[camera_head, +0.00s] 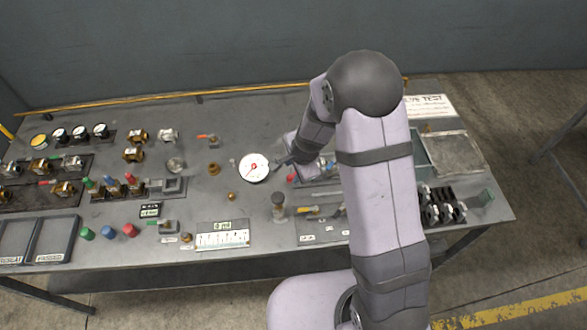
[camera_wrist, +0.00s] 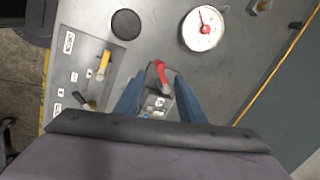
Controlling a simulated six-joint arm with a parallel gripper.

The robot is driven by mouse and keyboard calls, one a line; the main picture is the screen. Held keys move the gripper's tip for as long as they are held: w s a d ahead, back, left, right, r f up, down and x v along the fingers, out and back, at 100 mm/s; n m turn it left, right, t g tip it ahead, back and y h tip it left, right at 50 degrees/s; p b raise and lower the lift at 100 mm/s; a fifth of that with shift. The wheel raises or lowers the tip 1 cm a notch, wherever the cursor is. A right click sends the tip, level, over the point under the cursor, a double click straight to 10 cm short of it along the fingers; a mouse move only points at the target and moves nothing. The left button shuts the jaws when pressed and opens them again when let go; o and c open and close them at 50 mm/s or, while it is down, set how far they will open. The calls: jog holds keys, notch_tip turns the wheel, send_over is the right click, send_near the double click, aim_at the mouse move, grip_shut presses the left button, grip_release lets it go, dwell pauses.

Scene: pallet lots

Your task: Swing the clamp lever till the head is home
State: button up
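A red lever (camera_wrist: 160,72) shows in the wrist view, on a small grey fixture (camera_wrist: 157,103) with white labels. I take it for the clamp lever. A red end (camera_head: 291,178) shows in the head view beside my arm. My gripper (camera_wrist: 158,82) is open, with its two blue fingers on either side of the red lever and gaps visible. I cannot tell how far above the lever the fingers are. The clamp head is not clearly visible; my wrist and arm hide part of the fixture. In the head view, my gripper (camera_head: 285,160) is mostly hidden by its arm.
A white dial gauge (camera_wrist: 203,28) stands close by, also in the head view (camera_head: 253,167). A round dark-topped post (camera_wrist: 125,24) and a yellow-handled lever (camera_wrist: 104,62) are nearby. A ruler plate (camera_head: 222,239) lies at the front. Valves and trays fill the left; a grey tray (camera_head: 482,153) is at right.

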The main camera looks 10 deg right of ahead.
jog(key=shift+c, duration=0.2)
